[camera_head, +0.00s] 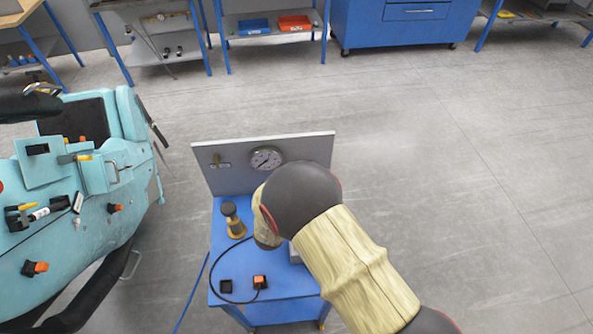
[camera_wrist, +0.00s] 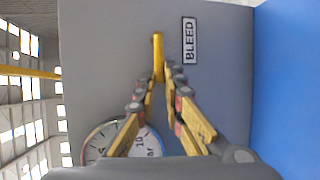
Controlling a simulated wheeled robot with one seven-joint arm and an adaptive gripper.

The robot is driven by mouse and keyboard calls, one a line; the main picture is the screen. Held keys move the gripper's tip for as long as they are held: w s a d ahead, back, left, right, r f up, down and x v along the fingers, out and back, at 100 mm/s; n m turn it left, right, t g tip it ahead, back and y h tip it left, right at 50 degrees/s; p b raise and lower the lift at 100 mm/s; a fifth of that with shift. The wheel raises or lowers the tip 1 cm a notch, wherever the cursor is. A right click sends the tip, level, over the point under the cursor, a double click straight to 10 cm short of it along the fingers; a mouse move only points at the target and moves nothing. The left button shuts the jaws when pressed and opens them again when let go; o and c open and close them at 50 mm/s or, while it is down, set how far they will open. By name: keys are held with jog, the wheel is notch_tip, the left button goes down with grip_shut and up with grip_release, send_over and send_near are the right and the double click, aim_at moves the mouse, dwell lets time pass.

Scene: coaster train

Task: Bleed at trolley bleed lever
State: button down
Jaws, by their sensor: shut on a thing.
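The bleed lever (camera_wrist: 158,46) is a yellow bar against the trolley's grey back panel, beside the BLEED label (camera_wrist: 189,41) in the wrist view. My gripper (camera_wrist: 163,80) is shut on the lever's near end, its fingertips on either side of it. In the head view my arm covers the gripper and the lever. The grey panel (camera_head: 232,181) stands upright at the back of the blue trolley (camera_head: 230,260). A round pressure gauge (camera_head: 267,159) is on the panel and partly shows in the wrist view (camera_wrist: 123,138).
A brass and dark knob-topped part (camera_head: 233,220), a black cable and an orange switch (camera_head: 260,281) are on the trolley top. A turquoise coaster car (camera_head: 110,215) stands left. The floor to the right is clear.

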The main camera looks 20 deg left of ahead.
jog(key=c, duration=2.2)
grip_release()
jog(key=shift+a, duration=0.1)
jog(key=shift+o, duration=0.2)
jog(key=shift+s, duration=0.1)
jog(key=s+d+r, duration=0.1)
jog(key=s+r, duration=0.1)
jog(key=s, duration=0.9)
jog(key=shift+s, duration=0.3)
